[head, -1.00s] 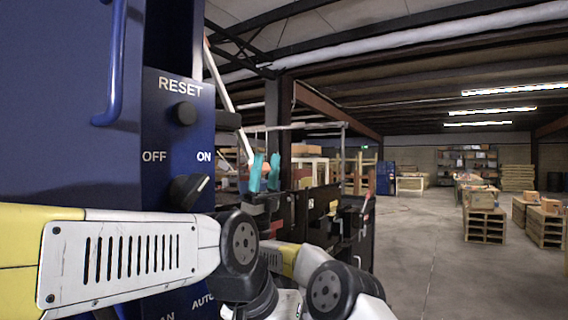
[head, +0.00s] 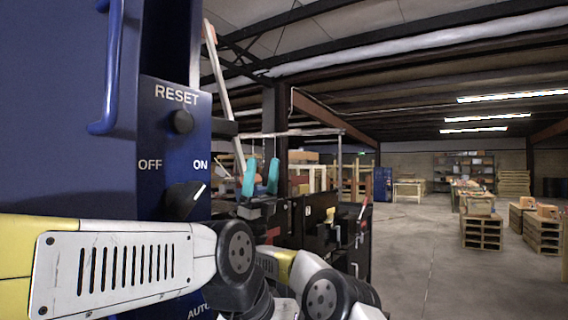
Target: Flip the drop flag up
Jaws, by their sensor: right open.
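A long pale bar (head: 222,88) with an orange-tan patch near its top leans beside the blue machine; I cannot tell for sure whether it is the drop flag. My left gripper is not in view.
The blue machine panel (head: 150,120) fills the left, with a RESET button (head: 181,121), an OFF/ON knob (head: 185,201) and a blue handle (head: 112,70). Dark cabinets (head: 318,225) stand beyond my gripper. Open floor (head: 430,270) lies to the right, with pallets (head: 482,230) farther back.

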